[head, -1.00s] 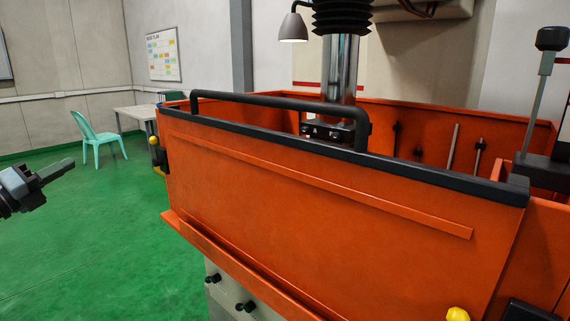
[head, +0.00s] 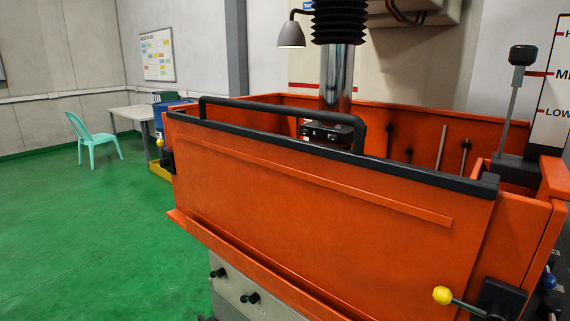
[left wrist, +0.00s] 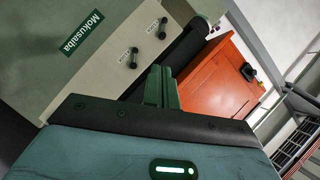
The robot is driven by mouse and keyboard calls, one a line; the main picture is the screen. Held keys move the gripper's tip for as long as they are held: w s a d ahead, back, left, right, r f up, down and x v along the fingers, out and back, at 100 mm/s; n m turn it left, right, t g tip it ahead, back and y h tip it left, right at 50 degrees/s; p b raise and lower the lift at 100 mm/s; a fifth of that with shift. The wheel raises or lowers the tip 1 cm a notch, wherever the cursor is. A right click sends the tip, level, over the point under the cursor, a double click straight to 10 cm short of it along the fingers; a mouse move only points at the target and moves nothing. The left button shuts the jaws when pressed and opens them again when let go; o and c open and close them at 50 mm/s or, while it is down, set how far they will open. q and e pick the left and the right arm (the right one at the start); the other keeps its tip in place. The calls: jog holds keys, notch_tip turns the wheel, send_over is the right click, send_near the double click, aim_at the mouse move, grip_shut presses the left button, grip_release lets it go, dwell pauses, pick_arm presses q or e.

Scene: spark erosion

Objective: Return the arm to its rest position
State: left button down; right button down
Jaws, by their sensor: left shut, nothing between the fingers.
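My left gripper (left wrist: 162,88) shows in the left wrist view, with its fingers shut together and nothing between them. It points toward the beige machine base (left wrist: 60,50) and the orange tank (left wrist: 218,82), and I cannot tell the exact gap. In the head view neither gripper shows. There the orange tank (head: 330,200) fills the middle, with its front panel upright and a black bar handle (head: 280,112) along the top. My right gripper is in neither view.
A lever with a black knob (head: 522,55) rises at the tank's right. A yellow-knobbed lever (head: 442,295) sticks out at the front lower right. Small black knobs (head: 250,298) are on the base. A green chair (head: 93,138) and a table (head: 135,113) stand back left. The green floor (head: 90,230) at left is clear.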

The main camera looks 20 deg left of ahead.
pick_arm(q)
jog(key=s+d+f+n+g+h, duration=0.1)
jog(key=s+d+f+n+g, duration=0.1)
jog(key=s+d, duration=0.4)
jog(key=s+d+f+n+g+h+p, duration=0.1)
jog(key=s+d+f+n, duration=0.3)
jog(key=d, duration=0.8)
jog(key=s+d+f+n+g, duration=0.3)
jog(key=s+d+f, duration=0.2)
jog(key=s+d, duration=0.3)
jog(key=shift+s+d+f+h, duration=0.2)
jog(key=shift+s+d+h, duration=0.2)
jog(key=shift+d, duration=0.3)
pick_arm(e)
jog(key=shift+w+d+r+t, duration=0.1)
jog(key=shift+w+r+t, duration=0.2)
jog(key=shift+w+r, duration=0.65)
pick_arm(q)
jog(key=shift+w, duration=0.1)
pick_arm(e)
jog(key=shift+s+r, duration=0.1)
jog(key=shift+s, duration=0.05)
